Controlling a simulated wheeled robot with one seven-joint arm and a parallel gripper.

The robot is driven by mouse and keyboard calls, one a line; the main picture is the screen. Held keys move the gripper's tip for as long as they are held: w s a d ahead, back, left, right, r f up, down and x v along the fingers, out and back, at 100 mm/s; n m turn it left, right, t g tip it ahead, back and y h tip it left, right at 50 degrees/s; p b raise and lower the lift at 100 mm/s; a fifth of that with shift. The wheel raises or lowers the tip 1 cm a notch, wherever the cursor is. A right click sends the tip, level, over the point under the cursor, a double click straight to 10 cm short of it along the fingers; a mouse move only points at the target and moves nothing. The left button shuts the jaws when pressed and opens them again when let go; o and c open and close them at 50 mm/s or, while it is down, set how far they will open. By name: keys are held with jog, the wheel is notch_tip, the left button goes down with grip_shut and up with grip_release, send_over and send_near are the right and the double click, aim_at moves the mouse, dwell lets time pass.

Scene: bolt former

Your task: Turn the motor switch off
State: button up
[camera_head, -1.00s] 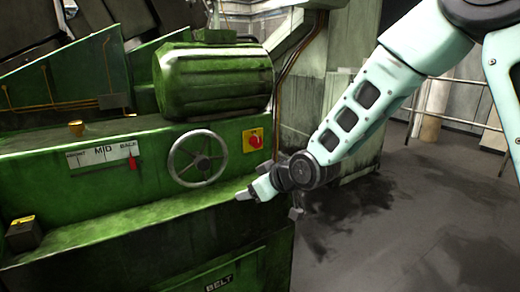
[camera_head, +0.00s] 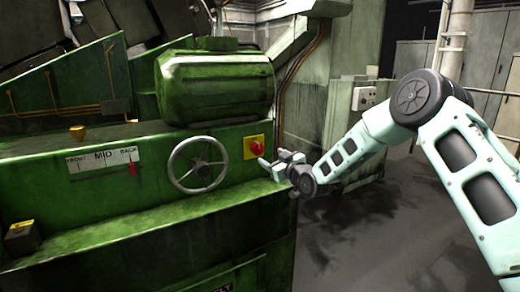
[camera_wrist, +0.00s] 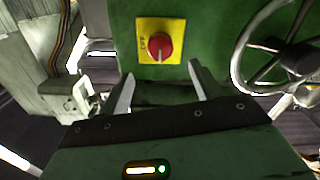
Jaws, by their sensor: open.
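The motor switch (camera_head: 255,148) is a red knob on a yellow plate, on the green machine's front face to the right of the handwheel. In the wrist view the red knob (camera_wrist: 160,46) sits on its yellow plate, straight ahead of and beyond the fingertips. My gripper (camera_head: 270,157) is just below and right of the switch in the head view. Its two fingers (camera_wrist: 160,82) are apart with nothing between them, and a gap to the knob appears to remain. The knob's exact setting is hard to read.
A spoked handwheel (camera_head: 198,165) is left of the switch and shows close on the right in the wrist view (camera_wrist: 290,62). A green ledge (camera_head: 150,222) runs below. A red lever (camera_head: 132,168) and a yellow-topped box (camera_head: 22,236) are further left. Open floor lies right of the machine.

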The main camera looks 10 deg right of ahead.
aim_at(259, 150)
jog(key=p+x, duration=0.1)
jog(key=x, duration=0.8)
jog(key=shift+f, duration=0.1)
jog(key=c, duration=1)
